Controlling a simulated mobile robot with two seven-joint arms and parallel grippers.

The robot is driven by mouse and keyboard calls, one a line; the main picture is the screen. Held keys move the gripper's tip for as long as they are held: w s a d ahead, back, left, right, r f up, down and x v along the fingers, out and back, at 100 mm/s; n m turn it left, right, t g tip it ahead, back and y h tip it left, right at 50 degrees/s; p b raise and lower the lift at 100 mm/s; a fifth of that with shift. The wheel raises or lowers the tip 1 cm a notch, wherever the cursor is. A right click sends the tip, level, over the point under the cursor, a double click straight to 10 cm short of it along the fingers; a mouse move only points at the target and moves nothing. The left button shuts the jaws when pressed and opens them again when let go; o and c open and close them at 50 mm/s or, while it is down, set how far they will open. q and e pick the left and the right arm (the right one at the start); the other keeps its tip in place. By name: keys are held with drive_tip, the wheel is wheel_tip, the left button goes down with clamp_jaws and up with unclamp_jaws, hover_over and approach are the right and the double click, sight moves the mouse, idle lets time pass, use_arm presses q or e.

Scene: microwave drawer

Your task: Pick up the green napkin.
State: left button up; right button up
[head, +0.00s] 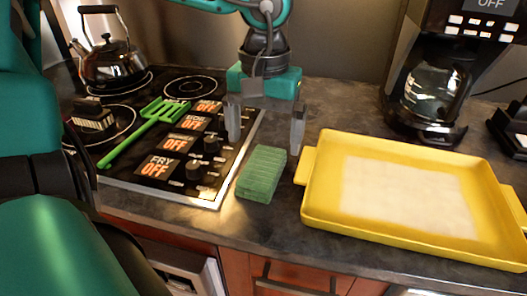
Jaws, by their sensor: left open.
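The green napkin (262,174) is a folded, ribbed block. It lies on the dark counter between the stove's control panel and a yellow tray. My left gripper (265,146) points down, with one finger on each side of an empty gap. Its fingertips appear just beyond and above the napkin's far end in the picture. It is open and holds nothing. The napkin is fully visible, and I cannot tell the exact height of the fingers over the counter. My right gripper is not in view.
The yellow tray (320,205) stands close on the right. A green slotted spatula (140,135) lies across the stove (130,178) on the left. A kettle (110,62) stands at the back left, and a coffee maker (430,95) at the back right. The counter's front edge is near the napkin.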

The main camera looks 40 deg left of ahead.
sight(262, 165)
use_arm(q)
drive_tip(key=shift+f, duration=0.7)
drive_tip(key=f, duration=0.5)
drive_tip(key=shift+a, duration=0.25)
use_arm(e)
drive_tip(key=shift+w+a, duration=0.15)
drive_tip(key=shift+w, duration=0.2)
use_arm(q)
drive_tip(key=shift+c, duration=0.2)
drive_tip(key=c, duration=1.1)
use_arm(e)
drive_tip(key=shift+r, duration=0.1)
use_arm(q)
drive_tip(key=shift+r, duration=0.1)
drive_tip(key=shift+r+p, duration=1.3)
drive_tip(key=shift+r, duration=8.7)
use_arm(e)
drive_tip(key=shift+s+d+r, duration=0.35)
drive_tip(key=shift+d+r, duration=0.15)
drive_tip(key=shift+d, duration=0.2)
